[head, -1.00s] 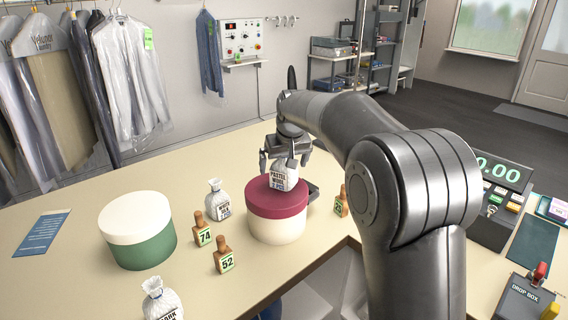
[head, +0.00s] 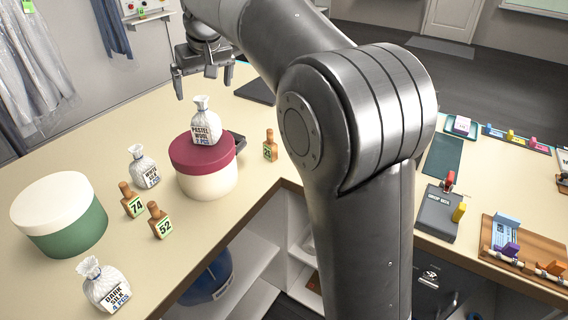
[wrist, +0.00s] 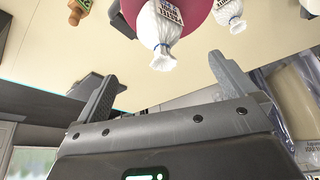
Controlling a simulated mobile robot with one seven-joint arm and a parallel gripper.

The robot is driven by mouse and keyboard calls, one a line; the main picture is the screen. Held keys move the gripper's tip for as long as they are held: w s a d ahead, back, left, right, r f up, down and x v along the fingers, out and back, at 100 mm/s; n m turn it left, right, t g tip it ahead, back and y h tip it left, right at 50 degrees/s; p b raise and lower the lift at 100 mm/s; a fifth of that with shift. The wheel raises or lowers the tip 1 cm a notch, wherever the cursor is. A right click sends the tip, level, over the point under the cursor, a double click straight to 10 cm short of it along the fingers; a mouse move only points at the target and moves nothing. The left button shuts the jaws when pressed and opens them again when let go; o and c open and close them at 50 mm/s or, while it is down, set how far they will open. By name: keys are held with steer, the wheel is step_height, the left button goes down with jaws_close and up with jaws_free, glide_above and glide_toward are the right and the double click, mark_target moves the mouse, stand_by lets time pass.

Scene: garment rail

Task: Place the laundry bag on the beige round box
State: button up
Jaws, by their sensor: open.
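A white laundry bag (head: 206,124) labelled "Pastel wool 2 pcs" stands upright on the dark red lid of the beige round box (head: 208,183). My gripper (head: 204,88) is open and empty, above and behind the bag in the head view, apart from it. In the wrist view, the bag (wrist: 158,38) rests on the red lid (wrist: 203,12) beyond my spread fingers (wrist: 163,72), with nothing between them.
A green round box with a white lid (head: 62,212) stands at the left. Two more bags, "Work silk" (head: 144,168) and "Dark silk" (head: 103,287), and wooden number tags 74 (head: 132,203), 52 (head: 159,223) and another (head: 270,150) stand around on the counter.

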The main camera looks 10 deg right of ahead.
steer(key=s+d+f+m+t+h, duration=0.1)
steer(key=s+d, duration=0.5)
steer(key=s, duration=0.3)
steer(key=s+d+m, duration=0.1)
steer(key=s+d, duration=0.5)
steer(key=s, duration=0.4)
steer(key=s+d+f+m, duration=0.1)
steer(key=s+d+f, duration=0.2)
steer(key=s+f, duration=0.2)
steer(key=s+d+f+m, duration=0.1)
steer(key=s+d+f, duration=0.2)
steer(key=s+f, duration=0.3)
steer(key=s, duration=0.5)
steer(key=shift+f+t+h, duration=0.2)
steer(key=shift+t+h, duration=0.1)
steer(key=shift+h, duration=0.1)
